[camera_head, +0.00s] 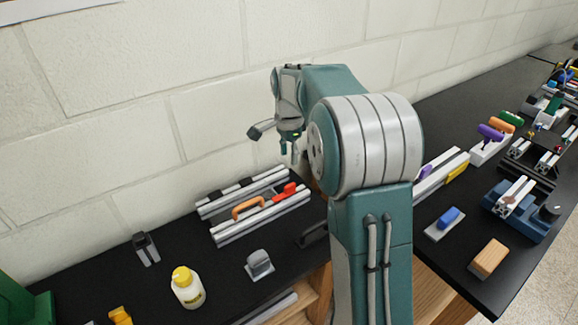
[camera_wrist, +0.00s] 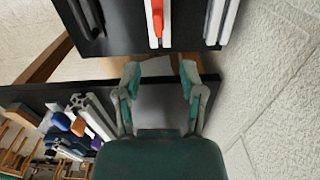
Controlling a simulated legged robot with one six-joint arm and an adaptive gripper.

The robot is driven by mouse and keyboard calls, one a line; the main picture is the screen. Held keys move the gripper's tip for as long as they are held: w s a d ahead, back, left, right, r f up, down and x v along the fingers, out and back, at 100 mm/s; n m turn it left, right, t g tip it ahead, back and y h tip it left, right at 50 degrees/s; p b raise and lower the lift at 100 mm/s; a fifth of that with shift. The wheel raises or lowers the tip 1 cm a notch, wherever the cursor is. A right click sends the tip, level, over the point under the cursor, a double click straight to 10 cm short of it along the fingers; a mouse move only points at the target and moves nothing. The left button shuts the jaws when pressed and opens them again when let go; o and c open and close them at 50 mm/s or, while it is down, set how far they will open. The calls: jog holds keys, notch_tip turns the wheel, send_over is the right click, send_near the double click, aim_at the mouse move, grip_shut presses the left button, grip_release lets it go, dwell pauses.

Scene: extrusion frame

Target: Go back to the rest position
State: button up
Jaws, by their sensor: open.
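My gripper (camera_head: 290,143) hangs from my raised arm in the head view, above the back of the black bench and near the white wall. In the wrist view my gripper (camera_wrist: 160,72) has its two green fingers spread apart, with nothing between them. Beneath it in the head view are the aluminium extrusion rails (camera_head: 262,222), with an orange handle (camera_head: 248,207) and a red clamp (camera_head: 284,190) on them. The red clamp also shows at the top of the wrist view (camera_wrist: 157,16). My arm hides part of the bench behind it.
A yellow-capped bottle (camera_head: 187,289), a grey block (camera_head: 260,263) and a dark clamp (camera_head: 146,248) stand at the left. On the right are a blue-handled eraser (camera_head: 448,217), a wooden block (camera_head: 489,258) and a blue vise (camera_head: 530,215). The block wall (camera_head: 215,70) runs close behind.

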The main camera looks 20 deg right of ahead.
jog(key=shift+r, duration=0.25)
jog(key=s+a+r+n+t, duration=0.1)
jog(key=s+a+r+n, duration=0.25)
jog(key=s, duration=0.35)
jog(key=s+a+r+n+t, duration=0.25)
jog(key=s+r+n, duration=0.2)
jog(key=s, duration=0.25)
jog(key=s+a+f+n+t, duration=0.1)
jog(key=s+a+n, duration=0.1)
jog(key=s+n, duration=0.2)
jog(key=s+a+f+n+t, duration=0.1)
jog(key=s+n, duration=0.3)
jog(key=s, duration=0.7)
jog(key=shift+s+a+f, duration=0.15)
jog(key=shift+a+f, duration=0.1)
jog(key=shift+a, duration=0.65)
dwell(1.2)
